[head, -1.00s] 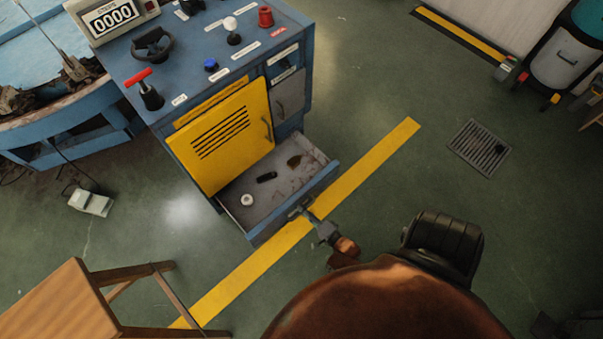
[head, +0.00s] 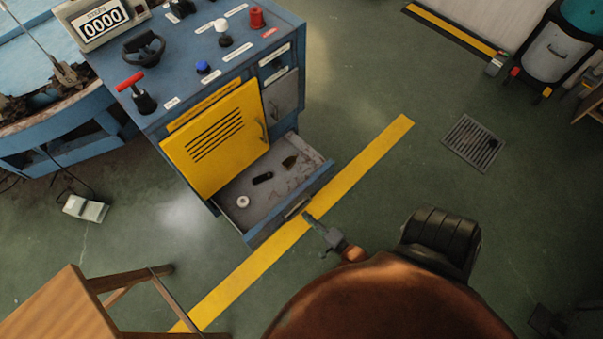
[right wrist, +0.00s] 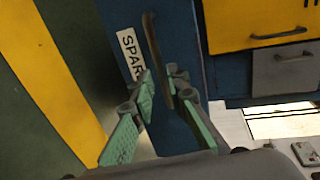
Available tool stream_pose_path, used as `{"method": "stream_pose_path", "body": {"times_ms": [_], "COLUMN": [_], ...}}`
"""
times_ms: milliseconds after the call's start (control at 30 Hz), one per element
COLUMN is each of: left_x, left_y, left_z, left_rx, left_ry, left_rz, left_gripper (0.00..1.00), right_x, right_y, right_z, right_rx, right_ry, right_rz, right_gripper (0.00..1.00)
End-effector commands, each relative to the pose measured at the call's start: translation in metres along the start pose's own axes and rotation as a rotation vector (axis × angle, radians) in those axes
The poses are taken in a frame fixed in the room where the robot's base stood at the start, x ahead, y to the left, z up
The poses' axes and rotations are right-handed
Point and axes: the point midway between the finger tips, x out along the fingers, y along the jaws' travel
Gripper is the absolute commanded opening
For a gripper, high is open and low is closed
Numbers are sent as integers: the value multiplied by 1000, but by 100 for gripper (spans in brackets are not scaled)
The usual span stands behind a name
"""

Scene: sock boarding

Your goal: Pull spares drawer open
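The spares drawer (head: 322,187) is pulled out at the bottom of the blue cabinet, its inside showing. Its front also shows in the right wrist view (right wrist: 182,30), with a white label (right wrist: 131,52) partly reading "SPAR" and a dark bar handle (right wrist: 152,45). The handle (head: 296,208) is on the drawer's front edge in the head view. My right gripper (head: 308,215) is just in front of the handle. In the right wrist view its green-padded fingers (right wrist: 163,78) are apart, with nothing gripped between them. My left gripper is not in view.
The drawer holds a white ring (head: 243,202), a black piece (head: 262,178) and a dark brown piece (head: 290,161). A yellow cabinet door (head: 215,138) is above. A wooden stool (head: 60,310) stands at lower left. The floor right of the yellow stripe (head: 370,158) is largely clear.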

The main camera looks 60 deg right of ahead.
Motion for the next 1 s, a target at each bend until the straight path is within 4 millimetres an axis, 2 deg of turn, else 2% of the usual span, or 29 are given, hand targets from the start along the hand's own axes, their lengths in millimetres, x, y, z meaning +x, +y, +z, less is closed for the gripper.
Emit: {"method": "stream_pose_path", "body": {"times_ms": [33,200,400,1000], "left_x": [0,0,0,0], "left_y": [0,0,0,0], "left_z": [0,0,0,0], "left_rx": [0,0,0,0], "left_ry": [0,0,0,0], "left_rz": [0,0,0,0], "left_gripper": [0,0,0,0], "right_x": [-13,-44,-64,-68], "right_y": [1,0,0,0], "right_z": [0,1,0,1], "right_rx": [0,1,0,1], "right_ry": [0,-1,0,-1], "right_rz": [2,1,-1,-1], "right_gripper": [15,15,15,15]}}
